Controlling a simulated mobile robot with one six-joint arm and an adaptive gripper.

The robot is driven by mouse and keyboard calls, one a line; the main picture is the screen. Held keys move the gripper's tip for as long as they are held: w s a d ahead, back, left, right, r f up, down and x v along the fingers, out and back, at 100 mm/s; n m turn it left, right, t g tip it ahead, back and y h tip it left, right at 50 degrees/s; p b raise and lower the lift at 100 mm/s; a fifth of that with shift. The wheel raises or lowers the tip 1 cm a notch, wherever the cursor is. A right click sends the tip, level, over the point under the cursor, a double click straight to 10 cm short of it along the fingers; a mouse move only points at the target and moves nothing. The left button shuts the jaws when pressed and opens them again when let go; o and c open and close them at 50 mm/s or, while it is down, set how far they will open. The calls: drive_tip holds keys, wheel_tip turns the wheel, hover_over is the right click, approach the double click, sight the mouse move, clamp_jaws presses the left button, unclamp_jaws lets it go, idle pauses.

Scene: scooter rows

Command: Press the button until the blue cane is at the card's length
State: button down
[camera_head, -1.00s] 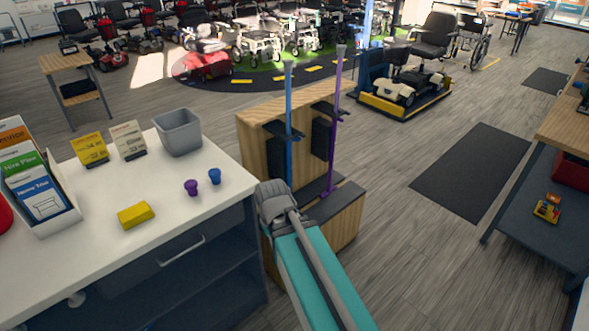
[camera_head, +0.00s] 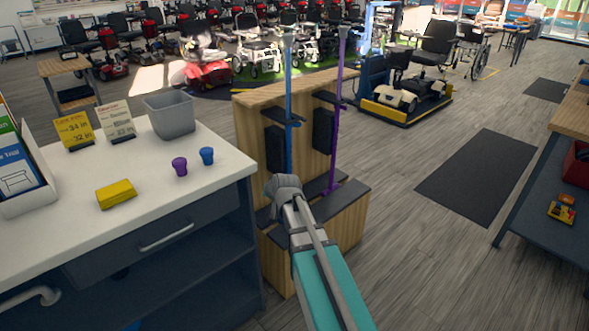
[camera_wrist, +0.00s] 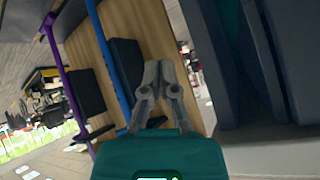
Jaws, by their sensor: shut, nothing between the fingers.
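The blue cane (camera_head: 288,105) stands upright in the wooden rack, its lower end hidden behind my gripper in the head view. It crosses the wrist view (camera_wrist: 109,69) left of my fingers. My gripper (camera_wrist: 158,64) is shut and empty, its fingertips together over the rack's wood. In the head view my gripper (camera_head: 283,182) overlaps the foot of the blue cane; I cannot tell whether they touch. I cannot make out the button. A yellow card (camera_head: 74,131) on the counter shows lengths that seem to read 34 in and 32 in. A pale card (camera_head: 117,122) stands beside it, its text unclear.
The purple cane (camera_head: 336,120) stands right of the blue one in the rack (camera_head: 345,222). The white counter (camera_head: 60,240) at left holds a grey bin (camera_head: 170,116), a yellow block (camera_head: 116,194), a purple cap (camera_head: 180,167) and a blue cap (camera_head: 207,156).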

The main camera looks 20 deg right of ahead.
sight(291, 157)
drive_tip(key=w+d+f+m+t+h+b, duration=0.2)
drive_tip(key=w+d+m+t+h+b, duration=0.2)
drive_tip(key=d+b, duration=0.5)
drive_tip(key=w+d+f+m+t+h+b, duration=0.2)
drive_tip(key=w+d+m+t+h+b, duration=0.2)
drive_tip(key=w+d+b, duration=0.4)
drive_tip(key=shift+w+d+f+m+h+b, duration=0.25)
drive_tip(key=shift+d+m+b, duration=0.2)
drive_tip(key=shift+d, duration=2.15)
drive_tip(key=w+a, duration=0.3)
drive_tip(key=w, duration=0.5)
drive_tip(key=shift+a, duration=0.15)
